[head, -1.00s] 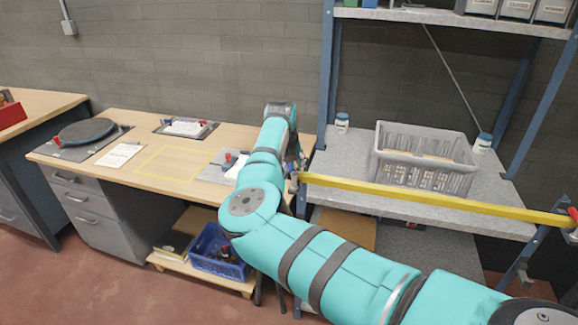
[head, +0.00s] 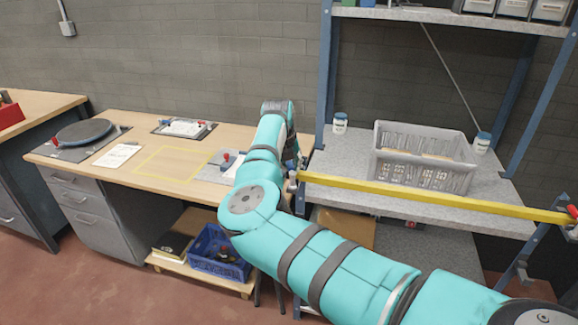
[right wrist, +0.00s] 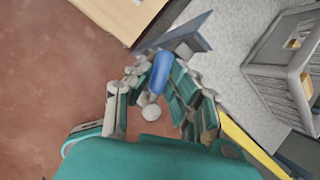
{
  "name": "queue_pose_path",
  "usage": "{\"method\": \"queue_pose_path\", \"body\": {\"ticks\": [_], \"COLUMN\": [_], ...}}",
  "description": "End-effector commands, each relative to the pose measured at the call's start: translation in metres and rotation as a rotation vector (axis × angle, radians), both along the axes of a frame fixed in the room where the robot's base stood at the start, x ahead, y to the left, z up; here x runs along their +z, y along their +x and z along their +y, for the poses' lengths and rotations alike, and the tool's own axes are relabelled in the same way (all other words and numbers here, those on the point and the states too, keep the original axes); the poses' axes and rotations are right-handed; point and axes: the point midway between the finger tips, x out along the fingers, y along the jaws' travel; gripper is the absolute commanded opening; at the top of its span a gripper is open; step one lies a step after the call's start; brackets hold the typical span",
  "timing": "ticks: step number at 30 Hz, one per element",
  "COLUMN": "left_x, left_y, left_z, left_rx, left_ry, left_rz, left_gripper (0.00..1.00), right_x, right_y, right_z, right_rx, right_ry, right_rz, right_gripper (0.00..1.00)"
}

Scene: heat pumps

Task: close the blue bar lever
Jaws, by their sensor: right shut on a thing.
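The blue bar lever (right wrist: 161,70) shows in the right wrist view as a blue grip with a pale round knob at its lower end. My right gripper (right wrist: 155,92) is shut on it, with fingers on both sides. In the head view my right gripper (head: 296,168) is at the left end of the yellow bar (head: 420,198), mostly hidden by my wrist. The bar spans the front of the shelf, and part of it also shows in the right wrist view (right wrist: 250,147). The left gripper is out of view.
A grey crate (head: 423,160) stands on the shelf (head: 345,170) behind the bar, between two white jars. A red lever (head: 572,211) is at the bar's right end. A wooden workbench (head: 135,150) is left of my arm, with a blue bin (head: 218,252) below.

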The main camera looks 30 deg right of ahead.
Motion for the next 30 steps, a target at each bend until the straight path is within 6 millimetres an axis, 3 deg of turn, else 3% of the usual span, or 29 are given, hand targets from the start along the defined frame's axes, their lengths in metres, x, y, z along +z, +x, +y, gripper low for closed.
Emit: {"method": "queue_pose_path", "body": {"ticks": [12,30], "left_x": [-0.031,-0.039], "left_y": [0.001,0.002], "left_z": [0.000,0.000], "left_rx": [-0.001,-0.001], "left_ry": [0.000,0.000], "left_rz": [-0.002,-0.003], "left_gripper": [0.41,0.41], "right_x": [-0.001,0.001], "right_y": [-0.004,-0.007], "right_z": [-0.009,-0.013], "right_rx": [-0.271,-0.433], "right_ry": [-0.002,-0.001], "right_rz": [-0.002,-0.002], "right_gripper": [0.00,0.00]}}
